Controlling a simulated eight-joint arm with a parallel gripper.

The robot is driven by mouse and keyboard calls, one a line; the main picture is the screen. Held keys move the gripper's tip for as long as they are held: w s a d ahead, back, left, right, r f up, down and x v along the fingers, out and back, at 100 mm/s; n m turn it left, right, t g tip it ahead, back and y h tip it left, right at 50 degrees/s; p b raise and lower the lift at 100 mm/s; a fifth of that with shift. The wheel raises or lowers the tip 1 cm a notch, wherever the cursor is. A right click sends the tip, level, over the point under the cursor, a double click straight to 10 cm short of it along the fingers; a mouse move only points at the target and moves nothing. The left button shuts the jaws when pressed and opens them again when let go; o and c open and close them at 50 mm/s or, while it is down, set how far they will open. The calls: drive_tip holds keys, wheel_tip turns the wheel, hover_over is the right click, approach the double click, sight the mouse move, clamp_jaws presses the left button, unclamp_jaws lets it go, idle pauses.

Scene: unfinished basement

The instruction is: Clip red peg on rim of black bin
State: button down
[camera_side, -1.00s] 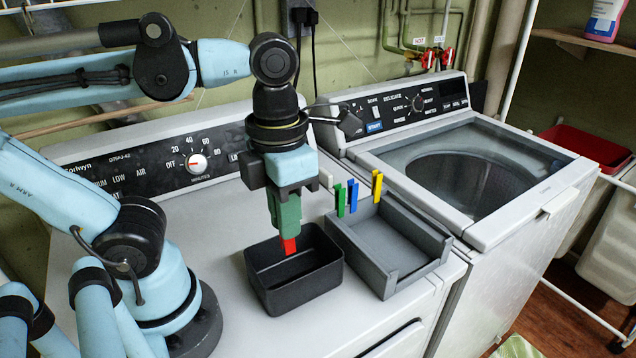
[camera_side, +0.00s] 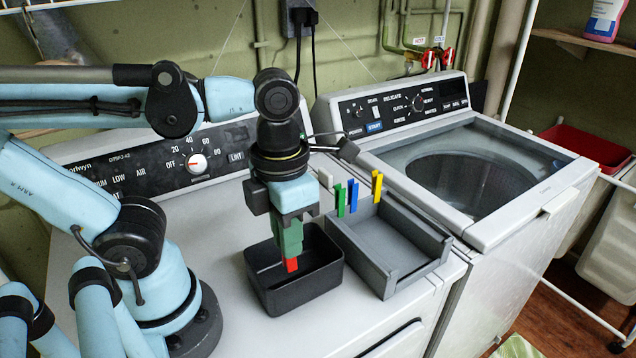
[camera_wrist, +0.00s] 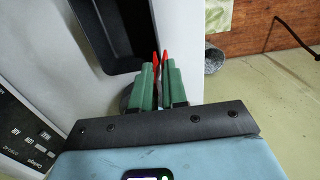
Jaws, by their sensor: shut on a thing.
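The black bin (camera_side: 308,292) stands open on the white machine top, and part of it shows in the wrist view (camera_wrist: 113,62). My gripper (camera_side: 290,250) points down with its green fingers over the bin. It is shut on the red peg (camera_side: 292,265), whose lower end shows below the fingertips, in front of the bin's inside in the side view. In the wrist view, two red prongs (camera_wrist: 165,56) stick out past the fingertips (camera_wrist: 158,70), close to the bin's edge. I cannot tell whether the peg touches or straddles the rim. The fingers hide most of the peg.
A grey tray (camera_side: 357,262) stands just right of the bin. Green (camera_side: 341,199), blue (camera_side: 353,196) and yellow (camera_side: 377,186) pegs stand on its far left edge, with a whitish one (camera_side: 326,178) beside them. The machine top left of the bin is clear.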

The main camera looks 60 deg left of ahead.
drive_tip(key=shift+f, duration=2.85)
drive_tip(key=c, duration=1.1)
unclamp_jaws()
drive_tip(key=shift+r, duration=0.1)
